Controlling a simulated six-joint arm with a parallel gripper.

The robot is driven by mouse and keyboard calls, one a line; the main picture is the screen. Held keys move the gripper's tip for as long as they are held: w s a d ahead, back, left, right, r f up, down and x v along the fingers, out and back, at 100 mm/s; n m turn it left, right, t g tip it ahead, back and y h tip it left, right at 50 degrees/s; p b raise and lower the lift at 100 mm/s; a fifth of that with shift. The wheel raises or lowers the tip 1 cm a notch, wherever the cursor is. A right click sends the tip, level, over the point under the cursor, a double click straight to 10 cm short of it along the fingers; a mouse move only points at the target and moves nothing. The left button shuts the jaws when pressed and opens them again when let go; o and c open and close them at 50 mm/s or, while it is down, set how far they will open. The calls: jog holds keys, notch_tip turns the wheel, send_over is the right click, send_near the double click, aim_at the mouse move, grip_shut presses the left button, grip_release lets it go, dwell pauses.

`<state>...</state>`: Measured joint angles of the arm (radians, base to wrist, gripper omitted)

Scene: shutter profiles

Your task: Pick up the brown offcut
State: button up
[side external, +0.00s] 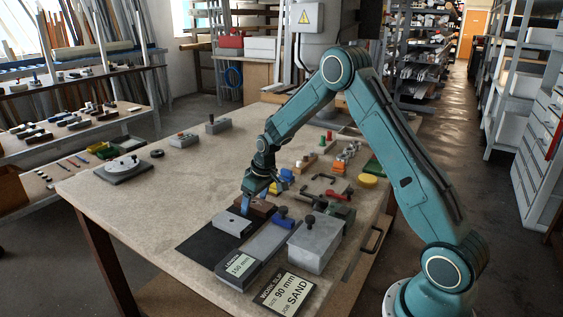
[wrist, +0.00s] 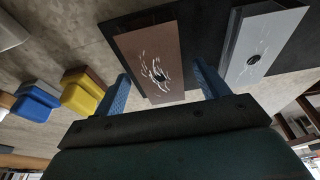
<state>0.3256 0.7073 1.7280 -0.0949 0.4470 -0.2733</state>
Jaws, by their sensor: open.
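The brown offcut (side external: 258,207) is a flat, dark brown block at the back end of the black mat (side external: 205,246). In the wrist view the brown offcut (wrist: 150,50) shows pale scratch marks and a dark spot on its face. My gripper (side external: 257,193) is open, with its blue fingers over the brown offcut. In the wrist view the fingers of my gripper (wrist: 161,78) appear on either side of the near part of the offcut, with nothing held. Whether the fingertips reach down beside it is unclear.
A grey offcut (side external: 232,223) with a dark knob lies close by on the mat. It also shows right of my fingers in the wrist view (wrist: 265,45). A grey rail (side external: 262,250) and a grey block (side external: 316,243) stand nearer. The table's left part is mostly clear.

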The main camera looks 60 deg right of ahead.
jog(key=c, duration=1.1)
jog(key=shift+o, duration=0.2)
jog(key=shift+r, duration=0.15)
notch_tip(320, 180, up, 20)
dwell(0.4)
